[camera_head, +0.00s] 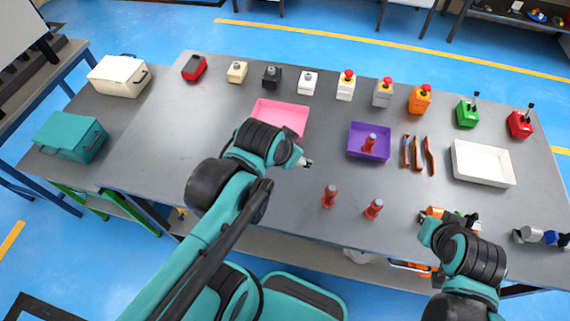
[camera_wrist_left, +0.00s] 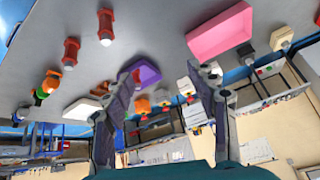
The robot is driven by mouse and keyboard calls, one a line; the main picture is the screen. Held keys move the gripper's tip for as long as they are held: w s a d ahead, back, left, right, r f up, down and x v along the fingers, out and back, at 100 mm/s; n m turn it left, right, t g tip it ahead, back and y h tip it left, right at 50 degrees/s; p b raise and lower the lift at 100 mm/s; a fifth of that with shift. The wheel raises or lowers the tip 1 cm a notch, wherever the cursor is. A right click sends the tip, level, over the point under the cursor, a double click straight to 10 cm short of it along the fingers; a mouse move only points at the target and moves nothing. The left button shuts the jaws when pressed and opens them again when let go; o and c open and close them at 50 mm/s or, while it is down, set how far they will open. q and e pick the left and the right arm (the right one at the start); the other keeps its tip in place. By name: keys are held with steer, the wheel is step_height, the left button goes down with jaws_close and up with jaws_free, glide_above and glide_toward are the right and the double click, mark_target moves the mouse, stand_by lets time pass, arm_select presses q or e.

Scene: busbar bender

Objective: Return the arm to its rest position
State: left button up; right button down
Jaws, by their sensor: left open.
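My left gripper (camera_head: 306,163) hangs above the grey table, just below and right of the pink tray (camera_head: 281,117). In the left wrist view its two fingers (camera_wrist_left: 165,75) stand wide apart with nothing between them. That view also shows the pink tray (camera_wrist_left: 220,32) and the purple tray (camera_wrist_left: 147,73). My right arm comes in at the lower right of the head view. Its gripper is mostly hidden by its own wrist, near orange and green items (camera_head: 435,213) at the table's front.
The purple tray (camera_head: 383,142) holds a red piece; two more red pieces (camera_head: 330,196) (camera_head: 373,209) stand nearer. Pliers-like tools (camera_head: 417,154) and a white tray (camera_head: 482,164) lie right. Switch boxes line the back.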

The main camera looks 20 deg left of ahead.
arm_select(q)
steer(key=s+f+n, duration=0.2)
steer(key=shift+s+a+t, duration=0.3)
steer(key=shift+s+a, duration=0.05)
step_height(320, 180, down, 9)
steer(key=b, duration=0.8)
steer(key=shift+r, duration=0.2)
